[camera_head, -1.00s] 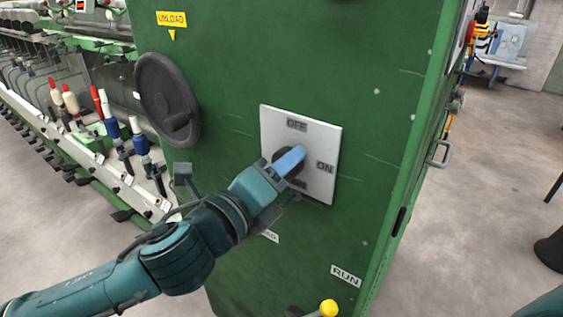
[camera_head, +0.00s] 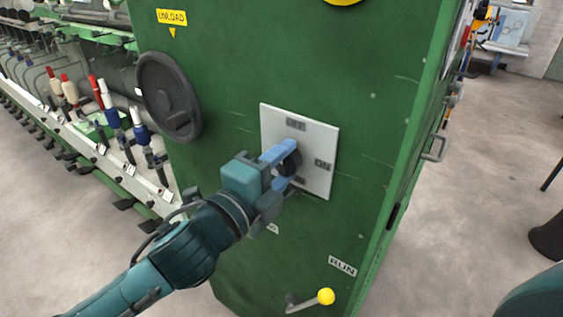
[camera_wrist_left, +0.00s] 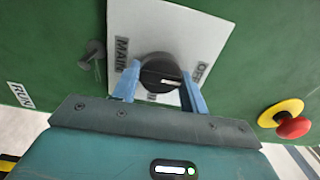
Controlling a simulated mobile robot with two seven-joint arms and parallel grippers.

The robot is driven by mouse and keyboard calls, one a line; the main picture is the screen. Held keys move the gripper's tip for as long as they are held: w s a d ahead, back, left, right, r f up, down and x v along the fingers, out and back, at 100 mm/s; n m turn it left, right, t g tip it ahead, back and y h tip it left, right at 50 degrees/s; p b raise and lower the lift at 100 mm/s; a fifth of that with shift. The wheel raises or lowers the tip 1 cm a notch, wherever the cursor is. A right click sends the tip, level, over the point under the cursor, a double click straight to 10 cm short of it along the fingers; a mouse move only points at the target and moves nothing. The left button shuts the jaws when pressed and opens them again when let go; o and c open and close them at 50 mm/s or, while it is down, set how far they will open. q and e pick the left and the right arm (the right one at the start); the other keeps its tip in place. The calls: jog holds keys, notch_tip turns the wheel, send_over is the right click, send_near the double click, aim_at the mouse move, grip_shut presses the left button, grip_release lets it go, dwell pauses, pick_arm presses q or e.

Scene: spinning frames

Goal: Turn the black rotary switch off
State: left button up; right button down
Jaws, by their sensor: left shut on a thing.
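The black rotary switch (camera_head: 292,158) sits on a pale square plate (camera_head: 320,143) on the green cabinet's face. The plate reads OFF at the top and ON at the right; a lower label is partly covered. My left gripper (camera_head: 281,168) is shut on the switch, one blue finger above and one below. In the left wrist view the black knob (camera_wrist_left: 160,73) lies between both fingers, with MAIN to its left and OFF to its right. My right gripper is not in view.
A black handwheel (camera_head: 168,97) is left of the plate. A yellow-knobbed lever (camera_head: 326,296) sticks out below, near the RUN label (camera_head: 342,266). A red button (camera_wrist_left: 293,127) on a yellow base shows in the left wrist view.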

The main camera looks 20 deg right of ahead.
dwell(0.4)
pick_arm(q)
jog(key=o, duration=1)
jog(key=b+v, duration=0.1)
jog(key=v, duration=1.2)
